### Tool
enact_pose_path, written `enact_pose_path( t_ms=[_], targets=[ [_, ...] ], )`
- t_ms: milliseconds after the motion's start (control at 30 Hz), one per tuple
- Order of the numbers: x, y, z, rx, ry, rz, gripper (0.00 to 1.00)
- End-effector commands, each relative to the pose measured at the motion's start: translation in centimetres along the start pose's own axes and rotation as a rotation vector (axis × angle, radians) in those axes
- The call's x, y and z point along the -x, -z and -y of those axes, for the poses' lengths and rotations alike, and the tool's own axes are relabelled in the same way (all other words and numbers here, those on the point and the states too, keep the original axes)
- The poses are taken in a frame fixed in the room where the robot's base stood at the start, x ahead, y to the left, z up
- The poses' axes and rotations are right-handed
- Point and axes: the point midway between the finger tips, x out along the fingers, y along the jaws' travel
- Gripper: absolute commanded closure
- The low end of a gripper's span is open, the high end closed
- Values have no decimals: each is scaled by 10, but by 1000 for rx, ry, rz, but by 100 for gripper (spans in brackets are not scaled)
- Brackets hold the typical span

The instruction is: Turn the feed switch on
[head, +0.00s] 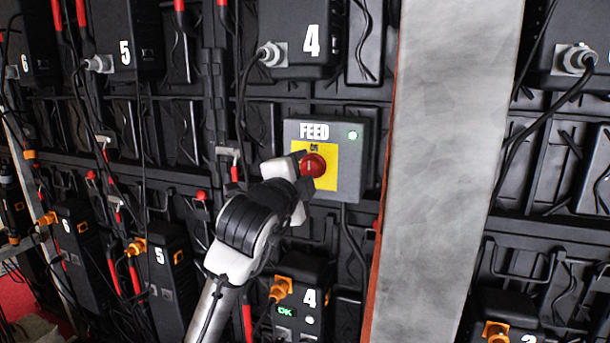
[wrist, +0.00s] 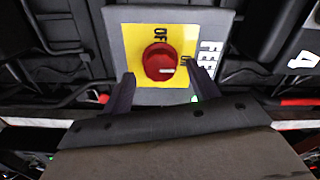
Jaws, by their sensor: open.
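The grey feed switch box (head: 347,178) hangs on the wall in the head view, with FEED lettering, a yellow plate (head: 330,182) and a lit green lamp (head: 352,135). Its round red knob (head: 314,165) sits on the plate. The wrist view shows the knob (wrist: 158,62) with its white mark pointing right, towards a partly hidden label on the FEED side. The OFF label is above the knob there. My gripper (wrist: 160,70) is open, with one finger on each side of the knob. Whether the fingers touch it is unclear. In the head view my gripper (head: 304,172) partly covers the plate.
A broad grey pillar (head: 447,150) with an orange edge stands right of the box. Black numbered units, such as unit 4 (head: 297,35) above and another unit 4 (head: 303,285) below, surround the box. Cables hang around them.

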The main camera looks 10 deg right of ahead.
Motion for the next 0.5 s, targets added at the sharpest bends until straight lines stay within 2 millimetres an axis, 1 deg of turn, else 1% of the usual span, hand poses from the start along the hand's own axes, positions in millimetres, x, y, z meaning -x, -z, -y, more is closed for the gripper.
enact_pose_path(
  t_ms=[300,400,500],
  targets=[
    [70,-1,-2,-2,3,2,40],
    [91,-1,-1,-2,3,1,40],
    [108,-1,-1,-2,2,1,40]
  ],
)
